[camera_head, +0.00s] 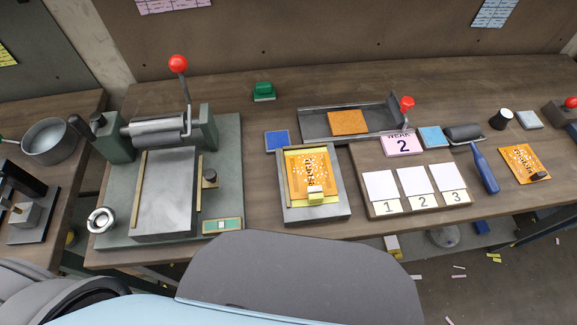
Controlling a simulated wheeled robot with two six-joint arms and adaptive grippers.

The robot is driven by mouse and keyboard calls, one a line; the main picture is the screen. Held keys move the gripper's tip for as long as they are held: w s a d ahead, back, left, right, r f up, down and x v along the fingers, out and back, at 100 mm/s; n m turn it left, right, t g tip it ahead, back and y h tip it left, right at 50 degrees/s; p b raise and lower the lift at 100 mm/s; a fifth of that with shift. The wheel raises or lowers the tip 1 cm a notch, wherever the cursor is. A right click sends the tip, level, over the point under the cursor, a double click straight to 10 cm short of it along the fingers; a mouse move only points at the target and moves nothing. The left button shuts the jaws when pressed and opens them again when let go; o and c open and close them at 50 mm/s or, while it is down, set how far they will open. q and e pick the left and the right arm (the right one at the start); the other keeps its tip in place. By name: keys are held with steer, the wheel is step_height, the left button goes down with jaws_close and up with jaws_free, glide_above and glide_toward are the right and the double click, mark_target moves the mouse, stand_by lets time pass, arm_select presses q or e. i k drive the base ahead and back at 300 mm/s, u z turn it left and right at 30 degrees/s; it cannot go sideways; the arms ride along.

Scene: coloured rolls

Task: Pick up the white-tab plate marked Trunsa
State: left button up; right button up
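No plate with a clearly white tab or a readable Trunsa mark can be made out. A plain orange-brown square (347,122) lies in a grey metal tray (314,129). The lettering is too small to read surely. Neither gripper is in view.
A roller press (165,195) with a red-knobbed lever fills the left of the table. A board (362,160) carries cards numbered 1, 2, 3; a pink card "WEAK 2" (402,144) stands behind. A blue-handled roller (485,168) lies right of it. A pan (50,140) is far left.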

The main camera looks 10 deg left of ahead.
mark_target(308, 172)
steer(key=u, duration=1.75)
steer(key=k, duration=1.65)
steer(key=z, duration=1.75)
steer(key=i, duration=0.3)
steer(key=z, duration=0.15)
